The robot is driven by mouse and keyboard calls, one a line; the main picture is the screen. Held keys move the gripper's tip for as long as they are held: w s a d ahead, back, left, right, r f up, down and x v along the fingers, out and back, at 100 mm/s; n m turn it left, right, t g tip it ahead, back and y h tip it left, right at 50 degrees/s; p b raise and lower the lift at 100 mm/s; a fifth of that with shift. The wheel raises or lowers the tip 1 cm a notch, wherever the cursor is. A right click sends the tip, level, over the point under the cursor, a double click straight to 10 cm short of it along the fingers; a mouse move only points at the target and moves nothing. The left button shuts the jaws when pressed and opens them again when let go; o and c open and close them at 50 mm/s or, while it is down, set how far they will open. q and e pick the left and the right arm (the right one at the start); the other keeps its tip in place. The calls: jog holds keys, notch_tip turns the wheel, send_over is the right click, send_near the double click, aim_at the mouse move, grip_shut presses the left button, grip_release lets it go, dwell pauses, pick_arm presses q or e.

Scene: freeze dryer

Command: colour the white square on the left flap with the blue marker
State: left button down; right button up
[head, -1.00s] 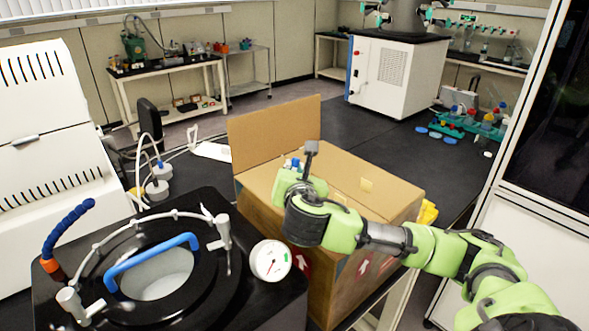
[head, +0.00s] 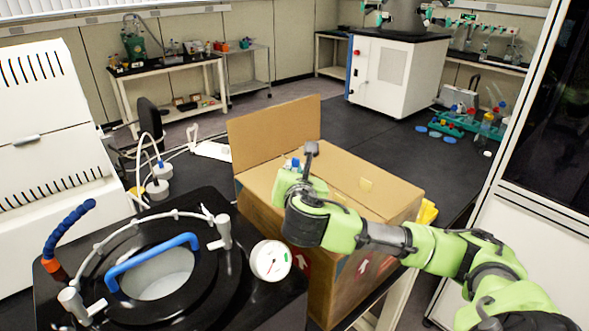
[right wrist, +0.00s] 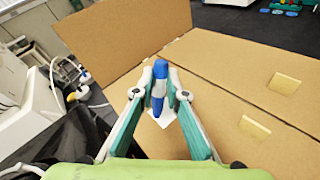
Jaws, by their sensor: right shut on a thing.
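My right gripper (right wrist: 159,88) is shut on the blue marker (right wrist: 159,76), which stands roughly upright between the fingers in the right wrist view. The white square (right wrist: 161,121) shows around and below the marker's lower end, on the cardboard top of the box. The fingers hide part of it, and I cannot tell whether the tip touches it or whether any of it is coloured. In the head view my right arm reaches over the cardboard box (head: 345,180) and hides the square; a bit of blue (head: 293,163) shows beside the gripper. My left gripper is not in view.
A cardboard flap (head: 275,130) stands upright at the box's back left. Two tan patches (right wrist: 285,83) lie on the box top. The black freeze dryer lid with a blue handle (head: 152,262) and a gauge (head: 271,260) stand close left of the box.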

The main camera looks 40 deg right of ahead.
jog(key=shift+f, duration=0.15)
dwell(0.5)
jog(key=shift+d, duration=0.15)
jog(key=shift+d+p, duration=0.65)
jog(key=shift+d, duration=0.8)
jog(key=shift+a, duration=0.25)
jog(key=shift+a+p, duration=1.05)
jog(key=shift+a, duration=0.35)
jog(key=shift+d, duration=0.1)
jog(key=shift+w+d+p, duration=0.1)
jog(key=shift+d+p, duration=0.4)
jog(key=shift+d, duration=1.05)
jog(key=shift+a, duration=0.2)
